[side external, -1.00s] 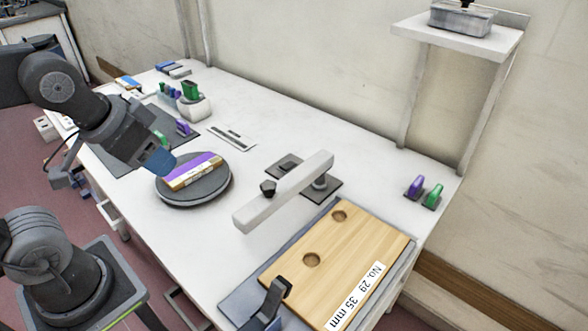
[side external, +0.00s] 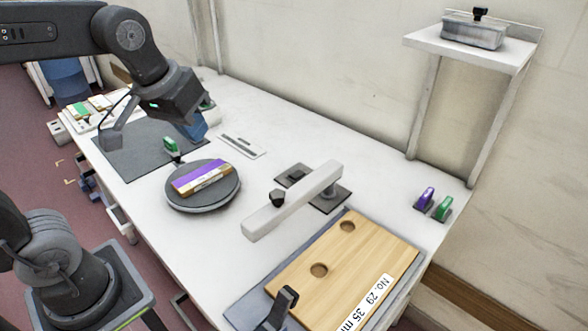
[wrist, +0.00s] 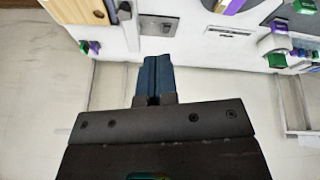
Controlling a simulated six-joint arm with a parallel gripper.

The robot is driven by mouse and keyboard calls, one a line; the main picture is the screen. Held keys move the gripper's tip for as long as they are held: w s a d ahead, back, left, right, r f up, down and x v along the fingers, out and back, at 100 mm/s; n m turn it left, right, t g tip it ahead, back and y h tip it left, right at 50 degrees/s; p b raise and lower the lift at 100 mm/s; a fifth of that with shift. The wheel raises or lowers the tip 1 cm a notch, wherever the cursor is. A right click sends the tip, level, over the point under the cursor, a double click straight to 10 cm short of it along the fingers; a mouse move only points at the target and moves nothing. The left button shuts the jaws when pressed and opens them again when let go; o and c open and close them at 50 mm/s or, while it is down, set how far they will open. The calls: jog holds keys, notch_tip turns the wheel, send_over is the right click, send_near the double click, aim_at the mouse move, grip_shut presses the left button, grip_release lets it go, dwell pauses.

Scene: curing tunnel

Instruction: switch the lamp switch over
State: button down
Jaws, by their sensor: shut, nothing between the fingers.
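No part is clearly marked as the lamp switch. A small dark plate (side external: 292,175) with a raised detail lies beside the pale bar (side external: 290,203) on the bench, and may be it. In the wrist view a similar grey plate (wrist: 158,25) shows just beyond my fingertips, too small to read its position. The bar stands on a post over a second dark plate and has a black knob (side external: 277,197). My gripper (side external: 195,131) is shut and empty, above the bench behind the round turntable, well left of the plate. Its blue fingers (wrist: 152,60) are together in the wrist view.
A purple-topped block lies on the turntable (side external: 205,203). A wooden board (side external: 345,262) with two holes and a black clamp (side external: 284,304) is in front. Purple (side external: 426,197) and green (side external: 442,208) pieces stand at the right. A shelf (side external: 470,50) holds a metal box.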

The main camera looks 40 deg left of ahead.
jog(key=w+r+n+g, duration=0.1)
jog(key=w+n, duration=0.3)
jog(key=w, duration=0.4)
jog(key=n+g, duration=0.5)
jog(key=n, duration=0.6)
send_over(293, 176)
jog(key=w, duration=0.2)
notch_tip(293, 176, down, 14)
jog(key=shift+r, duration=0.15)
jog(key=f, duration=0.4)
jog(key=s+f, duration=0.1)
jog(key=f, duration=0.9)
jog(key=shift+s, duration=0.35)
